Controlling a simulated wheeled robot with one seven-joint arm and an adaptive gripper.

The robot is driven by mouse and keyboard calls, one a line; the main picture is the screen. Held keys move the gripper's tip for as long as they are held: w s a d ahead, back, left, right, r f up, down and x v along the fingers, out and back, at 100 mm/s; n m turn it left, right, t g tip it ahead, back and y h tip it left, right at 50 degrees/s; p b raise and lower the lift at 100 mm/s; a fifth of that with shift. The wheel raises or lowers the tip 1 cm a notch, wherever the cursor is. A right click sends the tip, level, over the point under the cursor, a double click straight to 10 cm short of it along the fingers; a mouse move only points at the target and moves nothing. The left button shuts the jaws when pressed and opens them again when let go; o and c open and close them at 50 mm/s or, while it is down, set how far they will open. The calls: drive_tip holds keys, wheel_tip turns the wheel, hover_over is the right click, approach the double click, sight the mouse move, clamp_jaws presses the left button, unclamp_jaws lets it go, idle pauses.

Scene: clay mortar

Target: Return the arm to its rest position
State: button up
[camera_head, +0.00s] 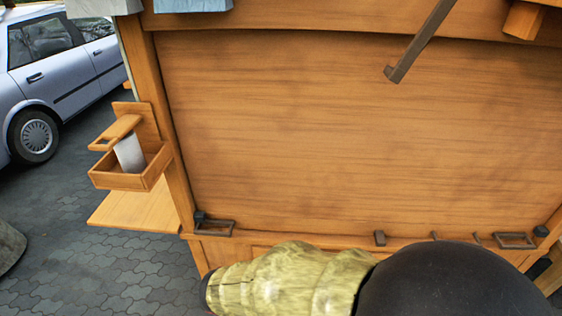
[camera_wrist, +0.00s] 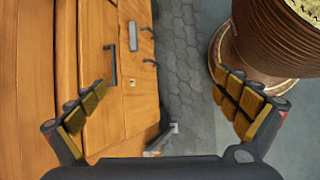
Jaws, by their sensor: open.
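My gripper (camera_wrist: 166,108) shows in the wrist view with its two padded fingers spread wide. It is open and nothing is between the fingers. Behind the fingers are a wooden cabinet front (camera_wrist: 133,95) on the left and grey paving (camera_wrist: 185,65) in the middle. In the head view my arm crosses the bottom edge in front of the wooden stand; my gripper is not visible there.
A wooden panel (camera_head: 350,130) fills most of the head view. A small side box (camera_head: 125,180) holding a white cylinder (camera_head: 130,153) hangs at its left. A car (camera_head: 65,65) stands beyond. A ribbed brown round object (camera_wrist: 270,40) is close to the right finger in the wrist view.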

drive_tip(key=s+d+r+m+t+y, duration=0.1)
drive_tip(key=s+d+r+m+y, duration=0.1)
drive_tip(key=d+r+m, duration=0.5)
drive_tip(key=s+d+r+m+t+y, duration=0.2)
drive_tip(key=d+r+m, duration=0.6)
drive_tip(key=r, duration=0.6)
drive_tip(key=shift+s+d+m+y, duration=0.35)
drive_tip(key=shift+s+y, duration=0.45)
drive_tip(key=shift+y, duration=0.4)
